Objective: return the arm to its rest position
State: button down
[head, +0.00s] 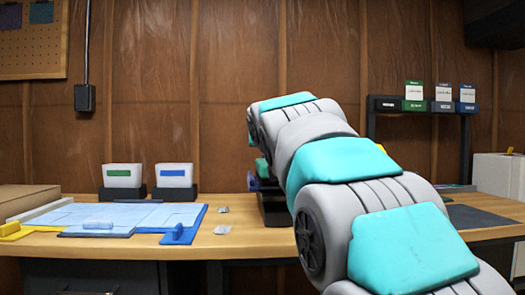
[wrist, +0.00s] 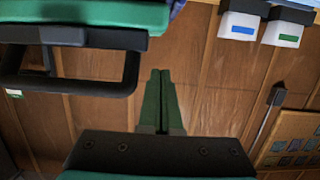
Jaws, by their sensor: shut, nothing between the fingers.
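My arm (head: 345,165) reaches from the lower right of the head view over the workbench toward the back wall. Its far end hides my gripper in that view. In the wrist view my gripper (wrist: 161,100) shows as two green fingers pressed together, with nothing between them. The fingers point at the brown wood wall (wrist: 205,75), apart from any object.
A green block with a dark looped frame (wrist: 70,75) is close by in the wrist view. On the workbench (head: 235,236) are white bins (head: 124,175) (head: 174,175), a blue mat (head: 190,220) and small grey scraps. A dark rack (head: 440,105) stands right.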

jog(key=r+v, duration=0.1)
jog(key=v, duration=0.6)
jog(key=s+d+f+g+p, duration=0.1)
jog(key=s+d+f+g, duration=0.3)
jog(key=f, duration=0.6)
jog(key=s+d+f+g+h+p, duration=0.15)
jog(key=s+f, duration=0.35)
jog(key=f, duration=0.5)
jog(key=s+d+f+g+y, duration=0.1)
jog(key=s+d+f+g, duration=0.3)
jog(key=f, duration=0.5)
jog(key=s+f+g, duration=0.2)
jog(key=s+f, duration=0.4)
jog(key=s, duration=0.3)
jog(key=s+f+g+p, duration=0.1)
jog(key=s+f+g, duration=0.2)
jog(key=s+f, duration=0.3)
jog(key=s+a+f+g+p, duration=0.1)
jog(key=s+f+g, duration=0.2)
jog(key=s+f, duration=0.4)
jog(key=s, duration=0.7)
jog(key=shift+s, duration=0.25)
jog(key=shift+w, duration=0.1)
